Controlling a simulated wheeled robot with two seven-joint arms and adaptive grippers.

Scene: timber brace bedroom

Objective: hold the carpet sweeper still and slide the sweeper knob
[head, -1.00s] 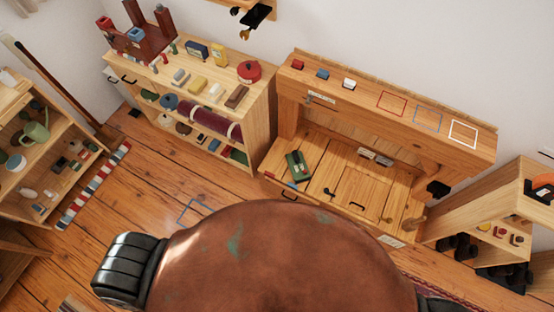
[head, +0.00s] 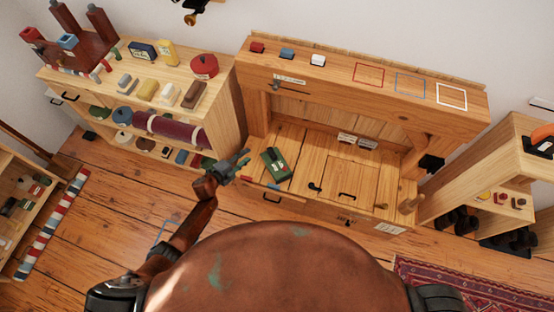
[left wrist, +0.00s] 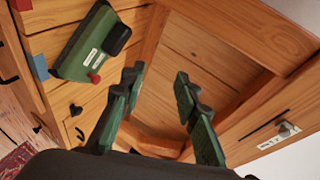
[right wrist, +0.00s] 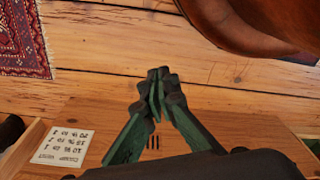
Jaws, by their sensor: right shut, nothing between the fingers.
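The carpet sweeper is probably the dark green body (head: 271,158) on the low wooden desk top. In the left wrist view it appears at the upper left as a green block (left wrist: 72,60) with pale labels, a black part (left wrist: 117,39) and a small red knob (left wrist: 94,77). I cannot tell whether either is the sliding knob. My left gripper (head: 240,162) is just left of the sweeper, apart from it. Its fingers are spread and empty (left wrist: 158,84). My right gripper (right wrist: 158,76) is shut and empty; it shows only in the right wrist view, away from the sweeper.
The desk's raised shelf (head: 330,72) holds small blocks and coloured outlines. A bookcase (head: 222,110) stands close to its left. A red rug (head: 450,283) lies at lower right.

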